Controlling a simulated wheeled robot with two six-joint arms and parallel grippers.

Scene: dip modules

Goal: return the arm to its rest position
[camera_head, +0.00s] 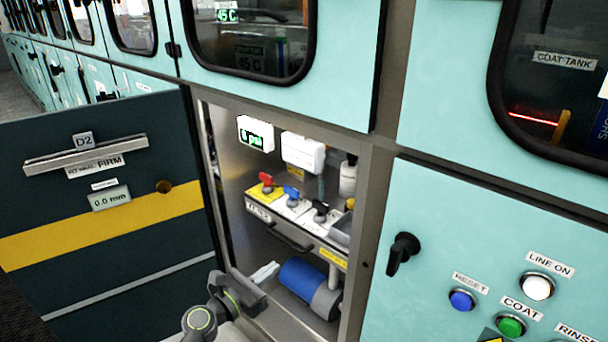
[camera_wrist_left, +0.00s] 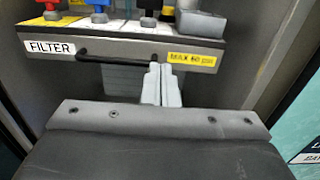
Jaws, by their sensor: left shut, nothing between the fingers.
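My left gripper (camera_head: 268,270) is in the lower part of the head view, at the mouth of an open cabinet bay. Its pale fingers are together and empty. My right gripper is not in view.
Red (camera_head: 266,180), blue (camera_head: 291,193) and black (camera_head: 320,210) valve handles stand on the shelf. A dark panel marked D2 (camera_head: 100,240) is left of the bay. A teal panel (camera_head: 440,210) with a black knob (camera_head: 403,251) and push buttons is right of it.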

